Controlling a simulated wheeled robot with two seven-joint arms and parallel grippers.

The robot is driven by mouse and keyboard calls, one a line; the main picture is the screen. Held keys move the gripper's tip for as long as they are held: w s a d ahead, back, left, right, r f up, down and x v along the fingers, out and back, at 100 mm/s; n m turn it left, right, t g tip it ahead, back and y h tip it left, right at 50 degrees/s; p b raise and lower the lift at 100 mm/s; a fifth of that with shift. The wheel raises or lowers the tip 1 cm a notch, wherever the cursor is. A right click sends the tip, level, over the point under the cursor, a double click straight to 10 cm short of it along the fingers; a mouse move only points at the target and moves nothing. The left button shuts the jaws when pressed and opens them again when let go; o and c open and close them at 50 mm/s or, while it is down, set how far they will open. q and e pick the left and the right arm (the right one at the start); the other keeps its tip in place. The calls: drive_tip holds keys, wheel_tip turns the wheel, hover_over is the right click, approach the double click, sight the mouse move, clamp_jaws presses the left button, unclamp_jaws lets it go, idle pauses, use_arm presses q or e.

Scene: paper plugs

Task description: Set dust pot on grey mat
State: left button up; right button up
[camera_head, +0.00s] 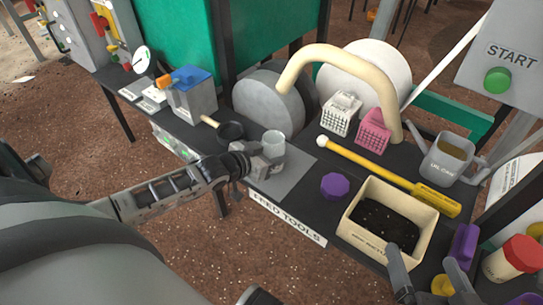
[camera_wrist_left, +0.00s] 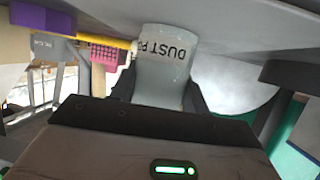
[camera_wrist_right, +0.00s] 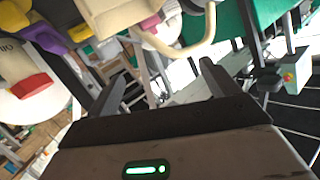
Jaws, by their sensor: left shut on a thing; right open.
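The dust pot (camera_head: 274,142) is a pale grey cup, upright in the head view. Its "DUST POT" lettering shows in the left wrist view (camera_wrist_left: 165,62). My left gripper (camera_head: 265,160) is shut on it, with a finger on either side. The grey mat (camera_head: 295,168) is a lighter grey patch on the dark table, under and right of the gripper. The pot appears over the mat's far part; I cannot tell whether its base touches. My right gripper (camera_head: 427,280) is open and empty near the front of the cream box; its fingers also show in the right wrist view (camera_wrist_right: 160,78).
A black pan (camera_head: 230,131) lies close left of the pot. A grey round wheel (camera_head: 268,98) stands behind it. A purple knob (camera_head: 335,185) is right of the mat. Farther right are a yellow-handled tool (camera_head: 390,174) and a cream box of dark soil (camera_head: 360,241).

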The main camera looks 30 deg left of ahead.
use_arm(q)
drive_tip(key=shift+r, duration=0.1)
drive_tip(key=shift+f, duration=0.2)
drive_tip(key=o, duration=1)
drive_tip(key=shift+o, duration=0.2)
